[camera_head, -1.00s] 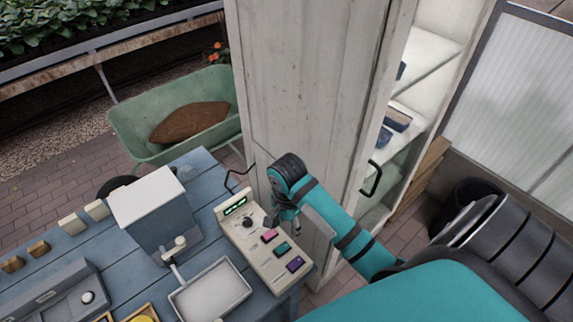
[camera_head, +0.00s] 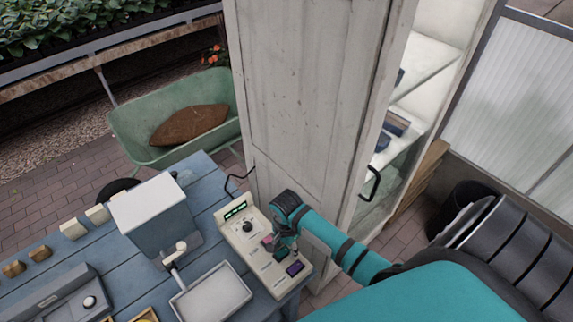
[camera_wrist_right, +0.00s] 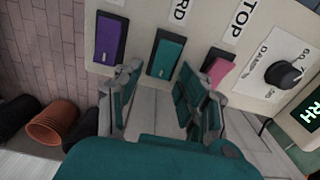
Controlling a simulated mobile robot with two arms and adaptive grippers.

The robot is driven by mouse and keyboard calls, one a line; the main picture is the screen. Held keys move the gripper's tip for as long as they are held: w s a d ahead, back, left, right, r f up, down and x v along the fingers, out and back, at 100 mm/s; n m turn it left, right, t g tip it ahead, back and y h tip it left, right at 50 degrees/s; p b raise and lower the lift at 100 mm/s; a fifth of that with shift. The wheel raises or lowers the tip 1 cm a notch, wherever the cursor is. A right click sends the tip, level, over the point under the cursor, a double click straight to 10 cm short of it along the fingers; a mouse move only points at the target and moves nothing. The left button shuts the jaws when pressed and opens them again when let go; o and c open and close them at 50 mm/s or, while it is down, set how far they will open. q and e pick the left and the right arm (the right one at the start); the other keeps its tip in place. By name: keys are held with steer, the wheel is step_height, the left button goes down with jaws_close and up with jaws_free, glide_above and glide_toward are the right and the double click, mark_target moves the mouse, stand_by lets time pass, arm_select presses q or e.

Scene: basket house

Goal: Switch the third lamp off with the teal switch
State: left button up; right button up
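The teal switch (camera_wrist_right: 166,56) sits on a cream control panel (camera_head: 262,262), between a purple switch (camera_wrist_right: 110,40) and a pink switch (camera_wrist_right: 218,68). In the head view my right gripper (camera_head: 283,245) is over the panel and hides most of the teal switch. In the right wrist view the gripper (camera_wrist_right: 158,88) is open, with its fingers apart and nothing held. The teal switch shows in the gap beyond the fingertips. I cannot tell whether a finger touches the panel. No lamp is identifiable. My left gripper is out of view.
The panel also has a black dial (camera_head: 248,227) and a green display (camera_head: 235,210). It stands on the blue table's (camera_head: 203,170) right edge, beside a tall pale cabinet (camera_head: 300,100). A grey tray (camera_head: 212,297) and a white-topped box (camera_head: 150,205) stand to the left.

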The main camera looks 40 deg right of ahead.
jaws_close()
steer(key=shift+a, duration=0.1)
steer(key=h, duration=0.1)
steer(key=a+h, duration=0.1)
steer(key=h, duration=0.1)
steer(key=shift+r, duration=0.15)
steer(key=shift+a+h, duration=0.1)
steer(key=shift+h, duration=0.9)
